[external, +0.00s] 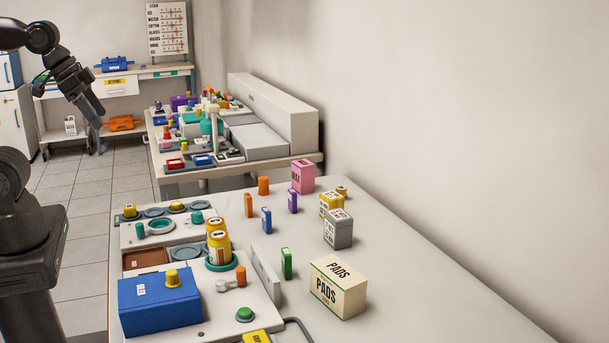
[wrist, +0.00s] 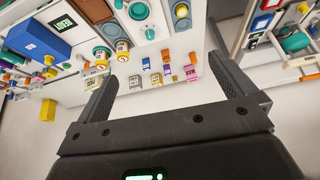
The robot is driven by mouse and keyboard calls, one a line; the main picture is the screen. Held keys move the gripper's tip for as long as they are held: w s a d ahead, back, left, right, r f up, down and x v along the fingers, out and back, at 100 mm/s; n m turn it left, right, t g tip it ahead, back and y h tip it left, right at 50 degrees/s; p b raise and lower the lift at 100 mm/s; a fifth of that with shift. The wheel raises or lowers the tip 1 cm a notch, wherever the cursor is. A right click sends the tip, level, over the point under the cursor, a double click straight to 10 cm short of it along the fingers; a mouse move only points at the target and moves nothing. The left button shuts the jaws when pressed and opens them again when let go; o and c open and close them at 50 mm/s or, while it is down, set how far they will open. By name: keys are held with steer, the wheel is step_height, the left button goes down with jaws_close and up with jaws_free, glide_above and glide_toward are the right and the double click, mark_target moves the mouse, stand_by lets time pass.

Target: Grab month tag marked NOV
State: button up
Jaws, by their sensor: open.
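Several small upright coloured tags stand on the near counter in the external view: an orange one (external: 248,205), a blue one (external: 266,220), a purple one (external: 292,201) and a green one (external: 287,263). Their lettering is too small to read, so I cannot tell which is marked NOV. In the wrist view, small coloured pieces, including a purple one (wrist: 166,56), show beyond and between the fingers, also unreadable. My gripper (external: 96,118) hangs raised at the left in the external view, well away from the tags. In the wrist view my gripper (wrist: 160,68) is open with nothing between its fingers.
A PADS box (external: 338,288), grey box (external: 338,229) and pink box (external: 303,176) stand right of and behind the tags. A blue box (external: 160,302) and yellow jars (external: 218,246) stand left. The counter's right side (external: 420,285) is clear. A crowded second bench (external: 174,178) stands behind.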

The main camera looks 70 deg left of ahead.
steer(key=shift+s+a+f, duration=0.15)
steer(key=shift+s+f, duration=0.1)
steer(key=shift+s, duration=0.2)
steer(key=c, duration=0.9)
steer(key=shift+w, duration=0.1)
